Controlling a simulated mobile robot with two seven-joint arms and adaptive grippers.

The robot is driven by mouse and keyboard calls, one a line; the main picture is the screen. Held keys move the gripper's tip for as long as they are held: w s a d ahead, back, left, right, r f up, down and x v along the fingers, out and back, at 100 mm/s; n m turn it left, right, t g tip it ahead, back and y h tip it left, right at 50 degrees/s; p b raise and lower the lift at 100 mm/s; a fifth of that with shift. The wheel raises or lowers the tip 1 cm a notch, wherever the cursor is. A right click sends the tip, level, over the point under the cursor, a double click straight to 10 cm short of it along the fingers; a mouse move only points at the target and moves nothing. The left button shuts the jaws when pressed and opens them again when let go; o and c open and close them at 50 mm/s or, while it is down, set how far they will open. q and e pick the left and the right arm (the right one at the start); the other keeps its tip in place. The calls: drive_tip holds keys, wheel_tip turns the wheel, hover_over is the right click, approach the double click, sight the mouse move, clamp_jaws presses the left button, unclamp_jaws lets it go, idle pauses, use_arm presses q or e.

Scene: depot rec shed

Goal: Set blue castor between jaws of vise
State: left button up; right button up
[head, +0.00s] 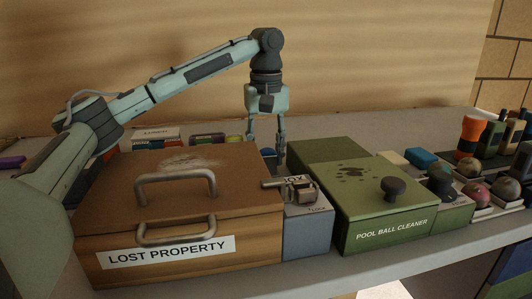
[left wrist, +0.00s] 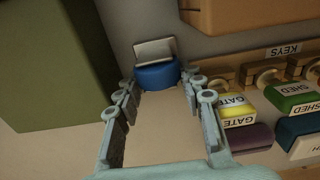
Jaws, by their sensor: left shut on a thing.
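My left gripper (head: 267,138) comes down behind the brown lost property box, with its fingers pointing down. It is shut on the blue castor (left wrist: 157,76), which sits between the fingertips in the left wrist view. A pale grey plate (left wrist: 155,51) shows against the castor's far side. In the head view a bit of blue (head: 269,154) shows by the fingers, mostly hidden by the box. I cannot make out a vise for certain in either view. My right gripper is not in view.
The lost property box (head: 110,220) with metal handles stands in front of the gripper. Right of it are a grey-blue box (head: 308,235) bearing a small metal object (head: 300,192) and a green pool ball cleaner box (head: 385,215). Labelled key tags (left wrist: 240,110) lie beside the gripper.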

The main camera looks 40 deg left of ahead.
use_arm(q)
drive_tip(key=o, duration=1.3)
drive_tip(key=shift+c, duration=0.2)
